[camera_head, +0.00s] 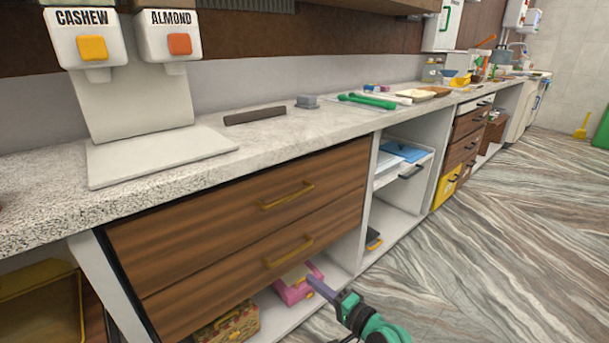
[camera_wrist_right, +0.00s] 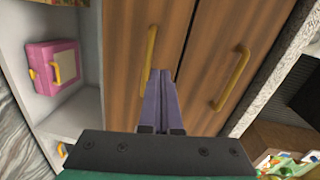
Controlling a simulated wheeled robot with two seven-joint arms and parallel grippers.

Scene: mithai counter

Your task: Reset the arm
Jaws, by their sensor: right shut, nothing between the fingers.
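My right gripper (camera_head: 318,286) shows low in the head view, with its purple fingers pointing toward the counter front. In the right wrist view the fingers (camera_wrist_right: 160,75) are together with nothing between them. Their tips overlap the lower end of a yellow drawer handle (camera_wrist_right: 151,45) in that picture; I cannot tell whether they touch it. In the head view the gripper lies in front of the open shelf, next to a pink box (camera_head: 287,293) and below the lower drawer handle (camera_head: 289,252). My left gripper is in neither view.
Two wooden drawers (camera_head: 200,232) fill the counter front, both closed. A patterned box (camera_head: 232,326) sits on the low shelf. The countertop (camera_head: 255,140) holds cashew (camera_head: 75,22) and almond (camera_head: 158,20) dispensers. The marble-patterned floor (camera_head: 480,250) to the right is clear.

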